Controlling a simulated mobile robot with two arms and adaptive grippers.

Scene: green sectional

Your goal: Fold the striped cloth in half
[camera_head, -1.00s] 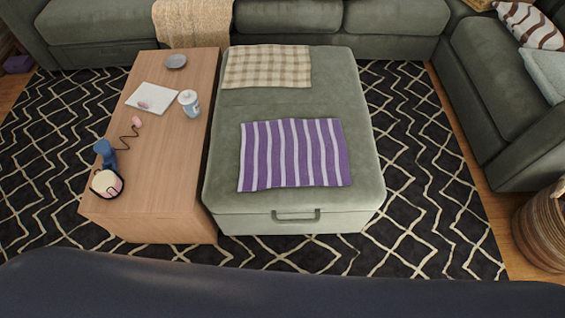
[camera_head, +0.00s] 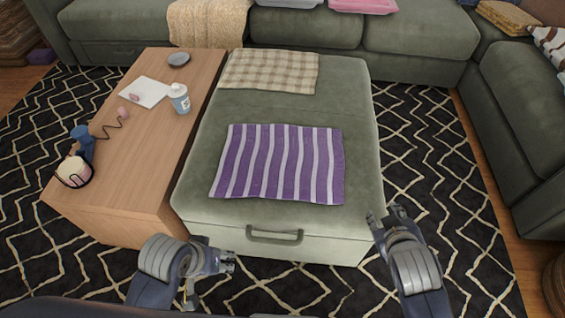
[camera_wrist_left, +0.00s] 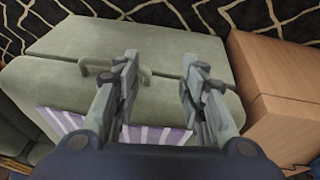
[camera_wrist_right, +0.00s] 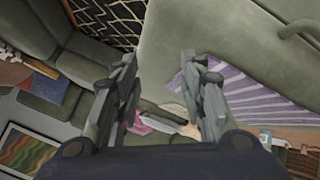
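The striped cloth (camera_head: 279,163), purple with white stripes, lies flat and spread out on the front part of the green ottoman (camera_head: 357,140). My left gripper (camera_head: 231,262) is in front of the ottoman, low and left of the handle, apart from the cloth. In the left wrist view its fingers (camera_wrist_left: 158,75) are spread with nothing between them. My right gripper (camera_head: 385,217) is by the ottoman's front right corner, apart from the cloth. In the right wrist view its fingers (camera_wrist_right: 163,75) are spread and empty, with part of the cloth (camera_wrist_right: 215,90) beyond them.
A checked cloth (camera_head: 268,72) lies on the ottoman's far end. A wooden table (camera_head: 143,140) stands along the left side, carrying a white jar (camera_head: 179,99), a blue object (camera_head: 82,140) and a cup in a holder (camera_head: 73,171). A handle (camera_head: 275,236) sticks out at the front.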

